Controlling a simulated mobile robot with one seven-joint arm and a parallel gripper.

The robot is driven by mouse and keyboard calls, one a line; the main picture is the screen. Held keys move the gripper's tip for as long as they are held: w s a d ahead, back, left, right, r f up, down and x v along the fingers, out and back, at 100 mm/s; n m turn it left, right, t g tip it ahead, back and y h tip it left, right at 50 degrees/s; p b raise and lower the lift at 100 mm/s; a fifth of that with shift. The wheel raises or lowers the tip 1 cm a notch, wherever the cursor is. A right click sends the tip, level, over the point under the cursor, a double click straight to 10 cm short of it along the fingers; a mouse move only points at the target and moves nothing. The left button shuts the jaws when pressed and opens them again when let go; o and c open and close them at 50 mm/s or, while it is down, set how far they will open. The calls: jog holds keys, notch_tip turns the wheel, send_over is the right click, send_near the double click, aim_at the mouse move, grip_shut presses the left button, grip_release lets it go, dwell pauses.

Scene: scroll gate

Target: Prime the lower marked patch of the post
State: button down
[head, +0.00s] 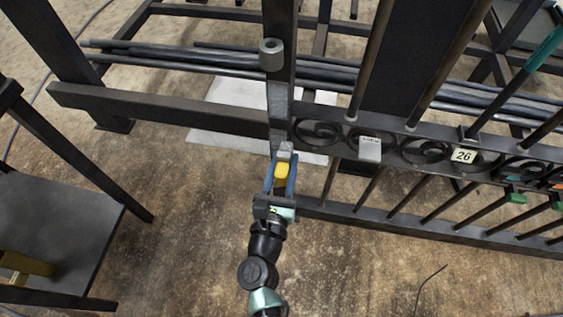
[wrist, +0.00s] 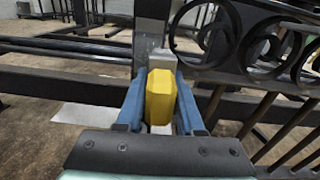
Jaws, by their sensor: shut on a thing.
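My gripper (head: 281,180) is shut on a yellow block-like tool (head: 282,171) with a pale grey head (head: 285,148). In the wrist view the yellow tool (wrist: 160,96) stands between my blue fingers, its grey head (wrist: 163,60) pointing away from me. The dark upright post (head: 281,25) rises straight ahead. A lighter grey patch (head: 278,100) shows on the post's face above the tool. The tool's head is in front of the post's lower part and hides some of it. I cannot tell whether the head touches the post.
A gate with scrolls, bars and a "26" plate (head: 463,156) spreads to the right, with a grey box (head: 370,149) on its rail. A dark rail (head: 160,108) runs left from the post. A dark table (head: 60,225) stands at left. The floor around my arm is clear.

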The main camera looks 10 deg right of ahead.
aim_at(280, 178)
jog(key=w+a+r+p, duration=0.1)
jog(key=w+a+r, duration=0.1)
jog(key=a, duration=0.2)
jog(key=shift+s+d+f, duration=0.1)
jog(key=shift+s+d, duration=0.25)
jog(key=shift+d, duration=0.3)
jog(key=shift+s+d, duration=0.35)
jog(key=shift+d, duration=0.35)
jog(key=shift+s+d+f, duration=0.1)
jog(key=shift+s+d, duration=0.25)
jog(key=shift+d, duration=0.3)
jog(key=shift+v, duration=3.05)
jog(key=shift+b+v, duration=0.3)
jog(key=shift+v, duration=0.65)
jog(key=shift+s+a, duration=0.15)
jog(key=shift+s, duration=0.35)
